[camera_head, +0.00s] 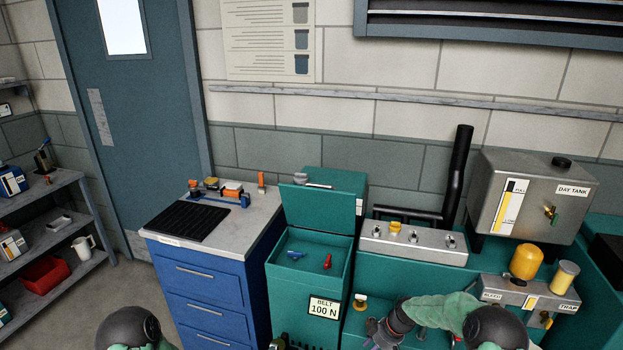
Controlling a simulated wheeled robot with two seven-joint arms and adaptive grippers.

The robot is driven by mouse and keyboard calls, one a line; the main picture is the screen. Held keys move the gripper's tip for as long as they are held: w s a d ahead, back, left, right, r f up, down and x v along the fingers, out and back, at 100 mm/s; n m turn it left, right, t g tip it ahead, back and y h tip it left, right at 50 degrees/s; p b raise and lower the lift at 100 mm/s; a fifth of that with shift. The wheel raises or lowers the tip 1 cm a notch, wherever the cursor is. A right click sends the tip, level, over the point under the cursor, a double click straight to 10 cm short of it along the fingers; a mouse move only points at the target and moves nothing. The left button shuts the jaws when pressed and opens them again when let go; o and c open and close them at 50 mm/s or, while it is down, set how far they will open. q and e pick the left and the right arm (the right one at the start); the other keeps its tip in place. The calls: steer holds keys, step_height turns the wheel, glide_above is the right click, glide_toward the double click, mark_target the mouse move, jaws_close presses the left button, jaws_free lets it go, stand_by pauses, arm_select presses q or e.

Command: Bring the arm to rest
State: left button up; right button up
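My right arm (445,309) comes in from the lower right, over the front of the teal bench. Its dark wrist and gripper (382,334) point left and down near the bottom edge, and the fingertips are not clear. I see nothing certain held in it. Of my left arm only a dark rounded joint (128,328) shows at the bottom left. My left gripper is outside the picture.
A steel day tank (500,200) stands on the teal bench, with a valve panel (410,242) and yellow cylinder (526,261) near my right arm. An open teal box (340,255) holds blue and red items. A blue cabinet (207,295) stands left; floor (110,292) is clear.

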steer(key=s+a+f+m+p, duration=0.1)
steer(key=s+a+f+m, duration=0.2)
steer(key=s, duration=0.5)
steer(key=s+a+f+m+p, duration=0.1)
steer(key=s+a+f+m, duration=0.2)
steer(key=s, duration=0.4)
steer(key=s+a+m, duration=0.1)
steer(key=s+m, duration=0.2)
steer(key=s, duration=0.6)
steer(key=s+a+r+m+p, duration=0.1)
steer(key=s+a+m, duration=0.1)
steer(key=s, duration=0.7)
steer(key=shift+s+a+r+m+g, duration=0.2)
steer(key=shift+s+m+g, duration=0.1)
steer(key=shift+m, duration=0.2)
